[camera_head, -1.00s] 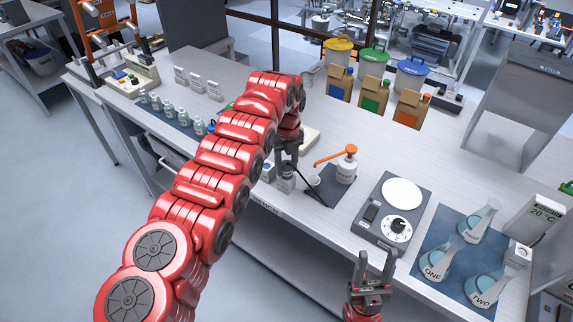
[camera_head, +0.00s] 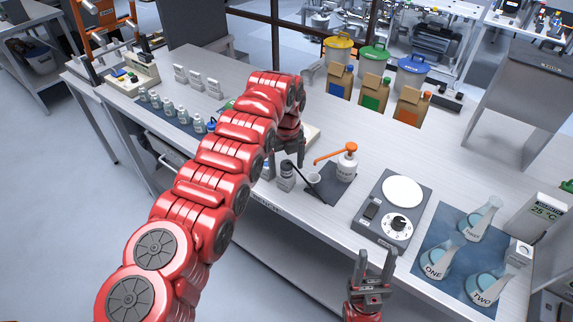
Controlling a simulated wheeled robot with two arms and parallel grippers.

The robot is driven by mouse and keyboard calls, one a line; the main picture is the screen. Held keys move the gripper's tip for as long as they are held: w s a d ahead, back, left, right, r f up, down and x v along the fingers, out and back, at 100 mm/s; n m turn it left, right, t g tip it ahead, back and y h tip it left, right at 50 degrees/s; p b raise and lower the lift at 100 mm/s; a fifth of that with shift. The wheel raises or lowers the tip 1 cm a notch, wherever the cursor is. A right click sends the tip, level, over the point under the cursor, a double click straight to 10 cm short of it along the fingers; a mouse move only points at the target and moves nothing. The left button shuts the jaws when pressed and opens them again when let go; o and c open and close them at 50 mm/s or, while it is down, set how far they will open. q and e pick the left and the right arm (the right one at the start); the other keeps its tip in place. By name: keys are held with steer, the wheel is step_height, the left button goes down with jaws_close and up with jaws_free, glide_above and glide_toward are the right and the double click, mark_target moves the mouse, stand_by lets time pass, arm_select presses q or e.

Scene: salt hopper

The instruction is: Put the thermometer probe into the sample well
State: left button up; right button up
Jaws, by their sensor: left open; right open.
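I cannot pick out the thermometer probe or the sample well for certain. A box with a display reading 25 °C (camera_head: 546,211) stands at the right edge. A small white block with a dark round spot (camera_head: 518,252) sits in front of it. My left gripper (camera_head: 289,163) is open, pointing down just above a small dark-capped bottle (camera_head: 287,180). A thin dark rod slants beside the gripper, near a small white cup (camera_head: 313,181); what the rod belongs to is unclear. My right gripper (camera_head: 373,258) is open and empty, pointing up at the bench's front edge.
A scale-like device with a white plate (camera_head: 403,191) stands mid-bench. Flasks sit on a blue mat (camera_head: 446,215) to its right. An orange-topped pump bottle (camera_head: 347,162) stands left of it. Brown cartons (camera_head: 374,94) and lidded buckets (camera_head: 374,60) are behind. My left arm hides part of the bench.

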arm_select(q)
steer(key=shift+o, duration=0.3)
steer(key=shift+r, duration=1.55)
steer(key=shift+r+p, duration=0.9)
steer(key=shift+r, duration=0.55)
steer(key=shift+r, duration=0.1)
steer(key=shift+r, duration=0.35)
step_height(320, 180, up, 16)
steer(key=p, duration=1.3)
steer(key=shift+r+p, duration=0.25)
steer(key=shift+p, duration=0.05)
